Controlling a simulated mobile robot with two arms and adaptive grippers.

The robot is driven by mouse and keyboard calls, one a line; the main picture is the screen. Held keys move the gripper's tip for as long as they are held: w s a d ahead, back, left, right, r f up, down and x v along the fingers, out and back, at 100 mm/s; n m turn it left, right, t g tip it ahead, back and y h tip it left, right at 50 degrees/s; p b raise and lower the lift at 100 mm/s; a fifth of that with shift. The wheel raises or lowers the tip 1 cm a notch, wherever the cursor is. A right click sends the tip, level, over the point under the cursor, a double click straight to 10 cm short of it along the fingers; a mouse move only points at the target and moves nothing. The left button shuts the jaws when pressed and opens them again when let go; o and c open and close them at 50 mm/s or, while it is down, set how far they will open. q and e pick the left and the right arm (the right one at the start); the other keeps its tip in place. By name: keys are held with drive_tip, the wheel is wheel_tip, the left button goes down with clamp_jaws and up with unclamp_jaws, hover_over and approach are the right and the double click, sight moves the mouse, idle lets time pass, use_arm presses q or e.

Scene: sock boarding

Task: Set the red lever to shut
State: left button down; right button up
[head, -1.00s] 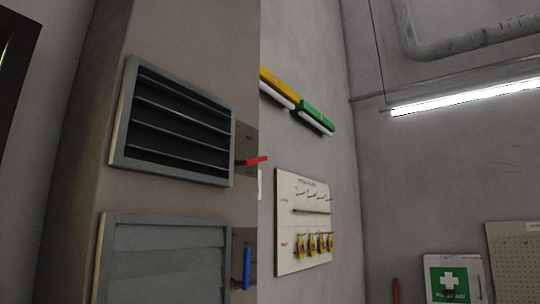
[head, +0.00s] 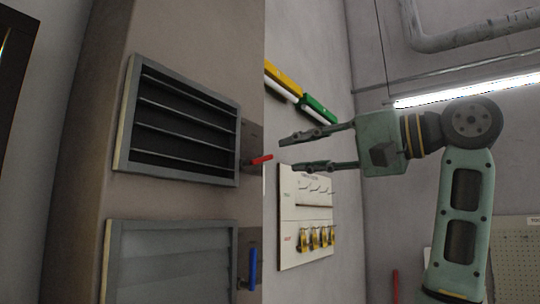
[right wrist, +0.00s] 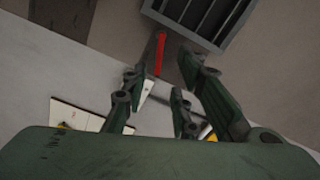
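The red lever (head: 260,159) sticks out to the right from the side of the column, beside the upper louvre. It is near horizontal in the head view. The upper louvre (head: 184,121) has its slats open, with dark gaps between them. My right gripper (head: 290,152) is open and empty, to the right of the lever's tip, with its fingers pointing at it. In the right wrist view the red lever (right wrist: 160,54) shows beyond the fingertips, and the gripper (right wrist: 160,88) is spread apart. My left gripper is not in view.
A blue lever (head: 252,268) hangs down beside the lower louvre (head: 170,262), whose slats look closed. A white board with hooks and yellow tags (head: 307,251) is on the wall behind my right gripper. A lit tube lamp (head: 415,100) is behind my arm.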

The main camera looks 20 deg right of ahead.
sight(266, 159)
drive_tip(key=p+x, duration=0.3)
drive_tip(key=x, duration=0.2)
drive_tip(key=shift+w+a+r, duration=0.1)
drive_tip(key=shift+w, duration=0.3)
drive_tip(key=shift+w+a, duration=0.35)
drive_tip(key=shift+d, duration=0.1)
drive_tip(key=shift+d, duration=0.1)
drive_tip(key=shift+c, duration=0.6)
clamp_jaws()
